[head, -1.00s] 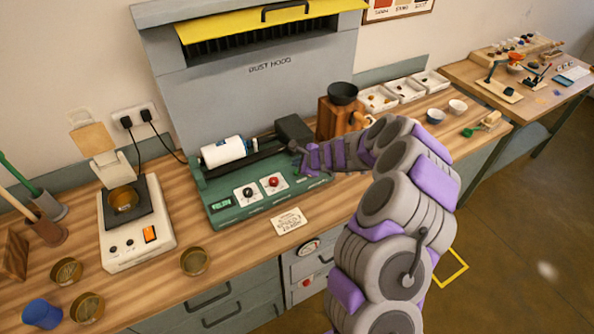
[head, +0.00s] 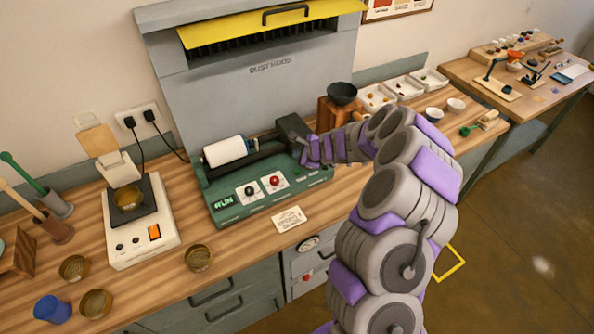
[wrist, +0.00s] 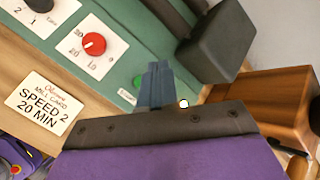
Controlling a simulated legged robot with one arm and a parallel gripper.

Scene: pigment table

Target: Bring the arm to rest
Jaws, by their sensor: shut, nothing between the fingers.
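My gripper (head: 304,152) is at the right end of the green roller mill (head: 222,212). In the wrist view its shut, empty fingers (wrist: 156,72) point at the mill's front panel, beside a green button (wrist: 138,82). I cannot tell whether they touch it. My arm reaches in from the lower right, bent and raised over the bench. A white jar (head: 226,151) lies on the mill's rollers, and the mill's small display (head: 223,202) appears to read RUN. A red knob (wrist: 94,44) shows left of my fingers.
A mill card (head: 288,219) lies in front of the mill. A scale (head: 142,240) and brass bowls (head: 198,257) are at left. Open floor (head: 500,260) lies to the right.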

